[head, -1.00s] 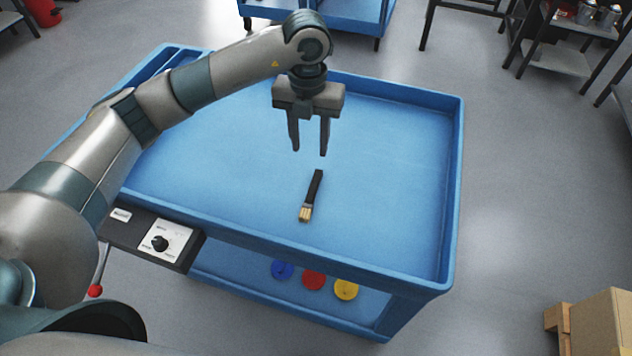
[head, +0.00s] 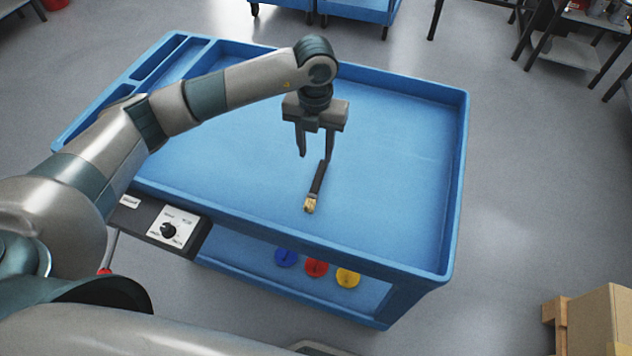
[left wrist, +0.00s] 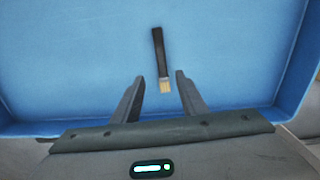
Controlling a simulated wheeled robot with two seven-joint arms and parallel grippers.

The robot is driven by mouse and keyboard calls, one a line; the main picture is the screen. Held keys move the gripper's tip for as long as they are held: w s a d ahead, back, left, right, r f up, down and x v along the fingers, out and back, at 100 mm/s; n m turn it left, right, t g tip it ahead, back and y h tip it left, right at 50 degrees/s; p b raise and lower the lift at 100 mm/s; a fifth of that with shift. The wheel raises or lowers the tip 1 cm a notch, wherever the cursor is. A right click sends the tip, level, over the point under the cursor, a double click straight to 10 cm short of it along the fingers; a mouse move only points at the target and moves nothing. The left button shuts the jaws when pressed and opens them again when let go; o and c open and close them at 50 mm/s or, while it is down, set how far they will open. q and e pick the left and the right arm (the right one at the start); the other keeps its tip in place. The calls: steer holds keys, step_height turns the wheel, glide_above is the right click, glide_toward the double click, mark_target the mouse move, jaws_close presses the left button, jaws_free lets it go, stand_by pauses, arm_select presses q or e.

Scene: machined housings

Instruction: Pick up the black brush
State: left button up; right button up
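The black brush (head: 318,180) lies on the floor of the blue cart's top tray (head: 400,170), its pale bristles toward me and its black handle pointing away. My left gripper (head: 315,158) points down above the tray, open and empty, with its right fingertip overlapping the handle's far end in the head view. In the left wrist view, the brush (left wrist: 158,45) lies beyond the open fingers (left wrist: 159,78), with the bristle end almost between the tips. The gripper appears to be above the brush, not touching it. My right gripper is not in view.
The tray has raised rims and narrow compartments (head: 150,70) at its far left. A control box with a black knob (head: 168,231) sits on the near side. Blue, red (head: 316,267) and yellow discs show on the lower shelf. A cardboard box (head: 600,320) stands at the lower right.

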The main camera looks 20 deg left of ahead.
arm_select(q)
steer(key=p, duration=0.2)
glide_above(316, 182)
step_height(316, 182, down, 6)
steer(key=shift+w+a+r, duration=0.1)
steer(key=shift+w, duration=0.05)
steer(key=shift+f, duration=0.25)
steer(key=shift+f+p, duration=0.4)
steer(key=f, duration=0.1)
steer(key=f+p, duration=0.1)
steer(key=f, duration=0.1)
steer(key=shift+s+d+p, duration=0.2)
steer(key=shift+p, duration=0.1)
steer(key=shift+f, duration=0.7)
